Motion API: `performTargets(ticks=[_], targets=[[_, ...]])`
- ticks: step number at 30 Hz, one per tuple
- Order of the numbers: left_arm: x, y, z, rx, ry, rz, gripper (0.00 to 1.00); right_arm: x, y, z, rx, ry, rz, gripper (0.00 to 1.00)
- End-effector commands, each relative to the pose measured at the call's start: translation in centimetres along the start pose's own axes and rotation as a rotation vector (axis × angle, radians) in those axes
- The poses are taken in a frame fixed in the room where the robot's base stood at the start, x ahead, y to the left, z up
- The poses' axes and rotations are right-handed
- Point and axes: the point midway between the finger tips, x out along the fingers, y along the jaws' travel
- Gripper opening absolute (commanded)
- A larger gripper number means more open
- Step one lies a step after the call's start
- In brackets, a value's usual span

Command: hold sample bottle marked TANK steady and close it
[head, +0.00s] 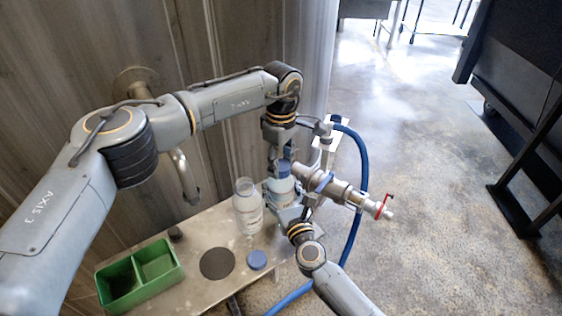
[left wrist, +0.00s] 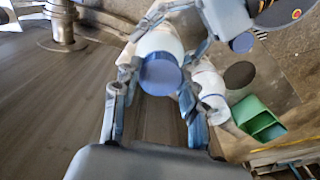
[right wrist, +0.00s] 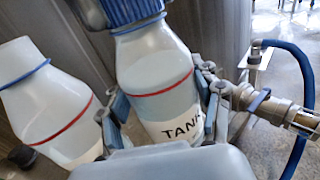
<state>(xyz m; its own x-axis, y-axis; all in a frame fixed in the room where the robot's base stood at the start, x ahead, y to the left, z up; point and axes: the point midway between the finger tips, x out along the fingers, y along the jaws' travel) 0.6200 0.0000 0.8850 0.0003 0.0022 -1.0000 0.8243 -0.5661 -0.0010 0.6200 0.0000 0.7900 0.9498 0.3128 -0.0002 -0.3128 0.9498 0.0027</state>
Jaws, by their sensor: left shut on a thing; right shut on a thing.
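The sample bottle marked TANK (right wrist: 165,100) stands upright, with a red line above its white label, and liquid shows inside. My right gripper (right wrist: 162,100) is shut around its body, one finger on each side; in the head view this gripper (head: 284,212) comes in from below. A blue cap (right wrist: 135,12) sits at the bottle's mouth; whether it is fully seated cannot be told. My left gripper (left wrist: 158,78) reaches down from above and is shut on the cap, which also shows in the left wrist view (left wrist: 161,73). The bottle's neck threads are hidden.
An open bottle (head: 247,208) stands close to the left of the TANK bottle. A loose blue cap (head: 257,260), a dark disc (head: 217,263), a small dark knob (head: 176,233) and a green two-part tray (head: 140,275) are on the metal table. A valve pipe (head: 345,192) and blue hose (head: 357,225) are right.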

Motion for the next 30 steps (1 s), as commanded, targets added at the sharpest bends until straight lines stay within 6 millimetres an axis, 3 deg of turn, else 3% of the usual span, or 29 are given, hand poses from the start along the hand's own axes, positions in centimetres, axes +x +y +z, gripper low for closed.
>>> performTargets(ticks=[1,2,5,17,22,30], targets=[[0.0,0.0,0.1,0.0,-0.002,0.0,0.05,0.0,0.1,-0.1,0.001,0.001,0.002,0.0],[0.0,0.0,0.1,0.0,-0.002,0.0,0.46,0.0,0.1,-0.1,0.001,0.001,0.002,0.0],[0.0,0.0,0.1,-0.001,-0.002,-0.001,0.67,0.0,0.1,-0.1,0.001,0.001,0.002,0.0],[-0.5,0.0,0.0,-0.004,-0.001,0.0,0.69,0.0,0.1,-0.1,0.002,0.001,0.001,0.0],[-3.0,0.1,0.0,-0.004,0.001,0.003,0.69,0.0,0.1,-0.1,0.002,0.001,0.001,0.0],[-8.7,0.1,0.0,-0.003,0.001,0.002,0.69,0.0,0.0,-0.1,0.002,0.001,0.001,0.0]])
